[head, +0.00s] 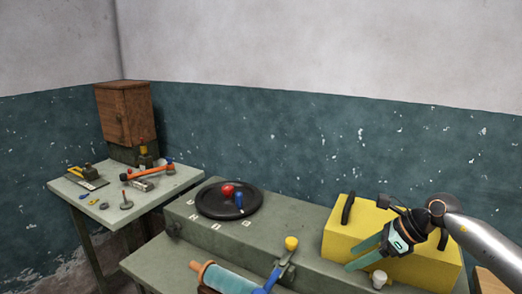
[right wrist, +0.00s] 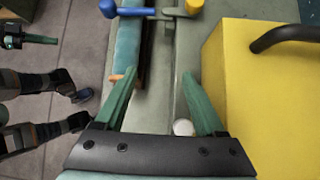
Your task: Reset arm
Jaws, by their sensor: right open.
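My right gripper (head: 350,257) reaches in from the right in the head view, in front of the yellow box (head: 352,228). Its green fingers are apart with nothing between them; they also show in the right wrist view (right wrist: 160,75). A blue lever arm (head: 270,280) with a yellow knob (head: 291,243) lies left of the gripper, apart from it. The lever (right wrist: 135,12) and knob (right wrist: 194,6) show beyond the fingertips in the right wrist view. A teal cylinder (head: 229,280) with an orange end lies beside the lever. My left gripper is not seen in the head view.
A black round plate (head: 212,208) with a red knob (head: 228,190) sits on the grey-green bench (head: 300,223). A white round piece (head: 379,279) is close below the right gripper. A side table (head: 85,206) holds several tools and a wooden cabinet (head: 125,115).

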